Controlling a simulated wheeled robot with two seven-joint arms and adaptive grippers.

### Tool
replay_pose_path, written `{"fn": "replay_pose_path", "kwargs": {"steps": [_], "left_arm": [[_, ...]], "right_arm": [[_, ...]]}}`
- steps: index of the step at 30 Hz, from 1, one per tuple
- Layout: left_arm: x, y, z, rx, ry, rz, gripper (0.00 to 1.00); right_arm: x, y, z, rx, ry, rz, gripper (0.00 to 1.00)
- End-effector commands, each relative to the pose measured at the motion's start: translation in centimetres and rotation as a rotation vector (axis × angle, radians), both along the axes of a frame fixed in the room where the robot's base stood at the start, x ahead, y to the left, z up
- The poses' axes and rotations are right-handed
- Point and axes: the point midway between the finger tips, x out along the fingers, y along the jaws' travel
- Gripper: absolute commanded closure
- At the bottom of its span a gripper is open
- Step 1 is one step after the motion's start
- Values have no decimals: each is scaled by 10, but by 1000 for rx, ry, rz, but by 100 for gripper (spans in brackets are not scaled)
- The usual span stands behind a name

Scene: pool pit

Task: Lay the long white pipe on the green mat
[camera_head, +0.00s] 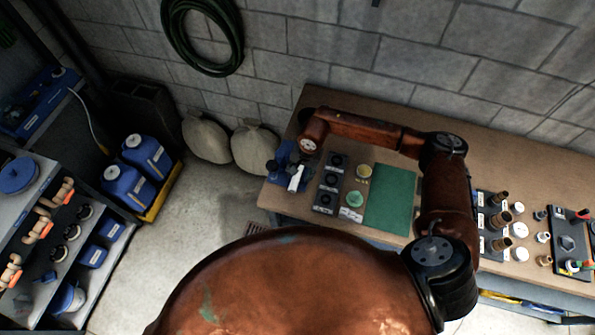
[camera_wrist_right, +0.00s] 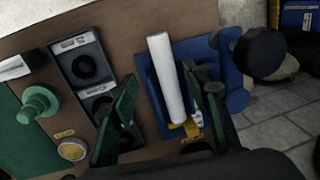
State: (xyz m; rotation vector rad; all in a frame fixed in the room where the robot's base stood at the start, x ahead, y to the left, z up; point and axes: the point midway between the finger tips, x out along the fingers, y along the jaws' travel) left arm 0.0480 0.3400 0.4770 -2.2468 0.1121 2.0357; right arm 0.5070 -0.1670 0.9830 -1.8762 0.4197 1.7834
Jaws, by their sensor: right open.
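The long white pipe (camera_wrist_right: 167,78) is in a blue holder (camera_wrist_right: 212,55) in the right wrist view. In the head view the pipe (camera_head: 296,178) shows as a short white piece at the left end of the bench, partly hidden by my right wrist. My right gripper (camera_wrist_right: 160,88) is open, with one dark green finger on each side of the pipe; I cannot tell whether either touches it. The green mat (camera_head: 391,198) lies flat and bare on the bench, right of the pipe. Its edge shows at the left of the wrist view (camera_wrist_right: 12,125). My left gripper is out of view.
Between pipe and mat stand a black socket block (camera_head: 328,184), a green knob piece (camera_head: 354,199) and a yellow-topped piece (camera_head: 363,172). Right of the mat are black racks of fittings (camera_head: 492,222). A block wall (camera_head: 340,50) closes the back. Blue jugs (camera_head: 127,185) stand on the left.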

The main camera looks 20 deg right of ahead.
Motion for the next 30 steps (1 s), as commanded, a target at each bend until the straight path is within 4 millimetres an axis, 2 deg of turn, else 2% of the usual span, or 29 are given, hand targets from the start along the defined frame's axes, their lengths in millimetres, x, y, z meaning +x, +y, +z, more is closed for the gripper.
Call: {"fn": "replay_pose_path", "kwargs": {"steps": [10, 15, 23, 30], "left_arm": [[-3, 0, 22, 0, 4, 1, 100], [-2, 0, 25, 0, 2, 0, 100], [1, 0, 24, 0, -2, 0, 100], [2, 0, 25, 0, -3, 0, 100]], "right_arm": [[6, 10, -40, 6, 5, -3, 57], [8, 12, -59, 6, 2, -2, 57], [9, 12, -61, 7, 1, -1, 57], [9, 12, -61, 7, 1, -1, 74]]}}
